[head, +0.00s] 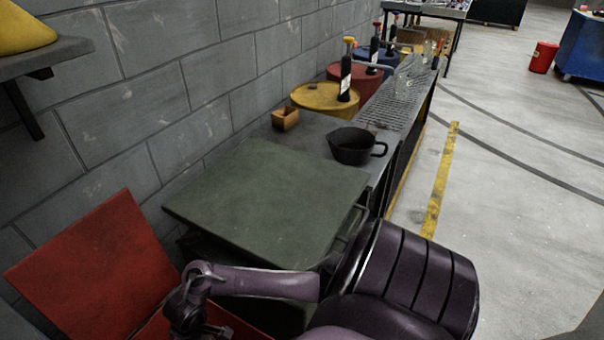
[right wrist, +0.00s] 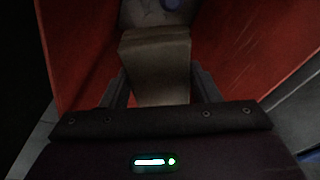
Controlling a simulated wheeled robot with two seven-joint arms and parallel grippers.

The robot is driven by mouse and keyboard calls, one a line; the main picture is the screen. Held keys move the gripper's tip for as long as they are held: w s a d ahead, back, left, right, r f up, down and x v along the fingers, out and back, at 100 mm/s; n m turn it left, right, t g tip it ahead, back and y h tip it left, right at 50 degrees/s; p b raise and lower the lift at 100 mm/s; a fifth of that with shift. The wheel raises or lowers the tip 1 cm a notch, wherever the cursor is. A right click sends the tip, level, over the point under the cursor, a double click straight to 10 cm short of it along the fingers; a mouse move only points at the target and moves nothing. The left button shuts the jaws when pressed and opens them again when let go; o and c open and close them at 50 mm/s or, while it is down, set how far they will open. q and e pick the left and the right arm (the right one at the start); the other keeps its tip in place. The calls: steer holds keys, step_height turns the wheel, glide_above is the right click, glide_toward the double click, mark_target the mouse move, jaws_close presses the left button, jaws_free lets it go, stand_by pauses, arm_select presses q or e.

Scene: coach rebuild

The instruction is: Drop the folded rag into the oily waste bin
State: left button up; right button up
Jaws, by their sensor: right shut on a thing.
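The red oily waste bin stands at the lower left of the head view, its lid (head: 95,265) raised and part of its red body (head: 235,322) showing below my arm. In the right wrist view red bin walls (right wrist: 245,50) rise on both sides. My right gripper (right wrist: 158,88) is shut on the folded rag (right wrist: 155,60), a grey-brown block between its two fingers. The rag appears to be between the bin walls. In the head view my right arm bends down at the bin, and the fingers and rag are hidden. My left gripper is out of view.
A dark green flat-topped surface (head: 265,200) lies beside the bin. Behind it are a small tan box (head: 285,118), a black pot (head: 352,148), and yellow (head: 325,98) and red drums. A block wall runs along the left; open floor (head: 520,220) lies right.

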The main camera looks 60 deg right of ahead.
steer(key=o, duration=1.1)
steer(key=r+p, duration=0.1)
steer(key=r, duration=0.1)
steer(key=r+p, duration=0.1)
steer(key=r, duration=0.2)
steer(key=s+r+p, duration=0.1)
steer(key=r+p, duration=0.1)
steer(key=shift+d+r, duration=0.2)
steer(key=shift+r, duration=0.15)
